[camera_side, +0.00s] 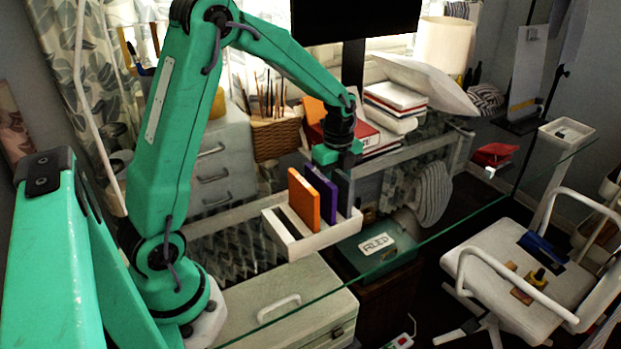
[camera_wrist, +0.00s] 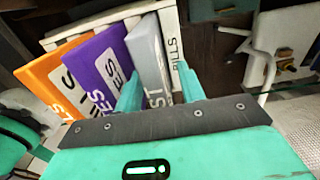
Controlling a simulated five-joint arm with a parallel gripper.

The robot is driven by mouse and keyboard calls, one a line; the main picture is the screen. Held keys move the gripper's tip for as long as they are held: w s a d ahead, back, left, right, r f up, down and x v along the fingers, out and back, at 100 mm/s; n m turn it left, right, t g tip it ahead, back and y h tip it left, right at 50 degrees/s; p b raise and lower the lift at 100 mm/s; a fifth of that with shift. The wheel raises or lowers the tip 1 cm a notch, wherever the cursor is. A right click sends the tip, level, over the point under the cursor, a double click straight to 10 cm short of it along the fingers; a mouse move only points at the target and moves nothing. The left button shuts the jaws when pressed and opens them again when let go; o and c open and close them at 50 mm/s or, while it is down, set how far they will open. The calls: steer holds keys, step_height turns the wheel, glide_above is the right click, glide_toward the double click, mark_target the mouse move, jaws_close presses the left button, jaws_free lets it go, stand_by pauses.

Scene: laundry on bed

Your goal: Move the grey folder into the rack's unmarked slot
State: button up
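The grey folder (camera_wrist: 148,50) stands at the right end of the row in the white rack (camera_side: 317,241), beside the purple folder (camera_wrist: 96,65) and the orange folder (camera_wrist: 52,80). In the side view the grey folder (camera_side: 345,188) is partly hidden under my gripper (camera_side: 338,160). In the wrist view my gripper (camera_wrist: 158,85) has one finger on each side of the grey folder, and the fingers look apart around it. A label ending in "LLS" shows on a white strip right of the grey folder. The rack's other slot markings are hard to see.
The rack stands near the glass table's edge (camera_side: 440,222). A wicker basket (camera_side: 276,137) with brushes and stacked books (camera_side: 395,97) are behind it. A green box (camera_side: 375,248) is lower, to its right. A white chair (camera_side: 540,270) stands farther right.

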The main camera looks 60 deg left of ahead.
stand_by(0.4)
jaws_close()
steer(key=shift+r, duration=0.15)
steer(key=shift+r, duration=4.9)
